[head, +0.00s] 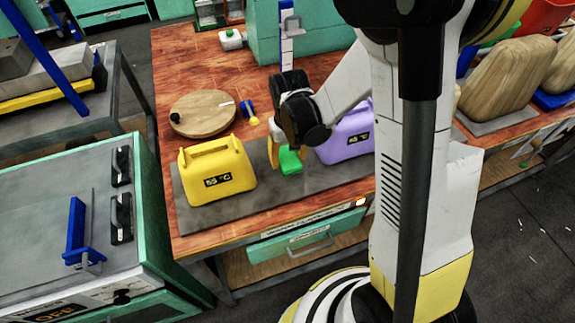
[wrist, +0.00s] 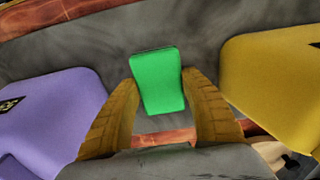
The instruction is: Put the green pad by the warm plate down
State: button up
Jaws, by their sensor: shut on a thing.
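My gripper (head: 287,157) points down over the grey mat (head: 232,207) on the wooden bench. It is shut on the green pad (head: 291,163). In the wrist view the pad (wrist: 158,85) sits between the two yellow-brown fingertips, with its broad face showing. The pad is low, close to the mat; I cannot tell whether it touches. A yellow block with a handle-like top and a "55 °C" label (head: 217,173) stands to its left. A purple block (head: 347,138) stands to its right, partly hidden by my arm. Which one is the warm plate is not certain; only the yellow label is readable.
A round wooden board (head: 203,113) lies behind the yellow block, with a small blue and yellow item (head: 248,112) beside it. A teal machine (head: 75,225) stands at the front left. A teal drawer (head: 305,238) is below the bench edge. Bare mat separates the blocks.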

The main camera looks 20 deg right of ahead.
aim_at(288, 164)
jog(key=shift+f+b, duration=0.35)
jog(key=shift+f, duration=1)
jog(key=shift+f, duration=0.15)
jog(key=o, duration=1.3)
